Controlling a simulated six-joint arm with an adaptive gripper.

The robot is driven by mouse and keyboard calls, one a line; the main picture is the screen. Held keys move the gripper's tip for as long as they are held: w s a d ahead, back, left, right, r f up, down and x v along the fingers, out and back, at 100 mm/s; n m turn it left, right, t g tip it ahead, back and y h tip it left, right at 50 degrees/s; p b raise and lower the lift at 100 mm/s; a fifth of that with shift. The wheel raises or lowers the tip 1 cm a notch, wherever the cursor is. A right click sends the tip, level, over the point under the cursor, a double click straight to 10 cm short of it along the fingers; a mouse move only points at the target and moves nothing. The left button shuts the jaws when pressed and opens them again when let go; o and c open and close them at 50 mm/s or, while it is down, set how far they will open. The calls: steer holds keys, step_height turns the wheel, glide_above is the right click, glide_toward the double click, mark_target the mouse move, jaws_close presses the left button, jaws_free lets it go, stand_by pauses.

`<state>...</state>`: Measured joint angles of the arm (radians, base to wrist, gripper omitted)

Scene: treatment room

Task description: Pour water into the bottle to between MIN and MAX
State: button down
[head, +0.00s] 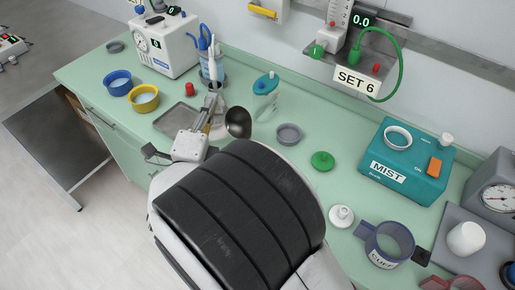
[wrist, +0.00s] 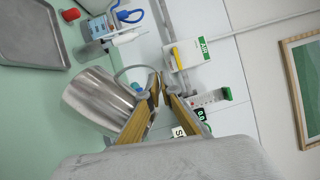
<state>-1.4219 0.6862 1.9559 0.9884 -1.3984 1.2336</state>
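A stainless steel jug (wrist: 98,100) fills the left middle of the wrist view. Its dark round mouth (head: 239,122) shows in the head view. My gripper (head: 211,104) is beside the jug; in the wrist view its fingertips (wrist: 160,90) close around the jug's thin handle. Whether the jug clears the counter is hard to tell. A clear bottle (head: 265,101) with a teal top stands behind and right of the jug, apart from it. Its MIN and MAX marks and water level are too small to read. The water inside the jug is not visible.
On the green counter (head: 105,70) are a grey tray (head: 178,117), blue bowl (head: 118,84), yellow bowl (head: 145,99), grey dish (head: 288,134), green cap (head: 322,161) and teal MIST unit (head: 405,165). A wall flowmeter with a green hose (head: 395,62) hangs behind. My arm hides the front middle.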

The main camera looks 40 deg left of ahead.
steer(key=shift+a+f+n, duration=0.1)
steer(key=shift+a+n, duration=0.1)
steer(key=shift+n, duration=0.1)
steer(key=shift+a+f, duration=0.15)
steer(key=shift+f, duration=0.05)
stand_by(0.4)
steer(key=shift+a+f+n+g, duration=0.4)
steer(key=shift+a+f+n, duration=0.15)
steer(key=shift+n, duration=0.25)
steer(key=shift+a+f+n+g+h, duration=0.4)
steer(key=shift+a+f+n, duration=0.3)
steer(key=shift+a+f, duration=0.55)
steer(key=a+f+n+g+h, duration=0.1)
steer(key=a+f+n+h, duration=0.1)
steer(key=a+f+n, duration=0.2)
steer(key=shift+a+f+n+g+p, duration=0.15)
steer(key=shift+a+n+g+p, duration=0.2)
steer(key=shift+a, duration=0.3)
steer(key=shift+s, duration=0.1)
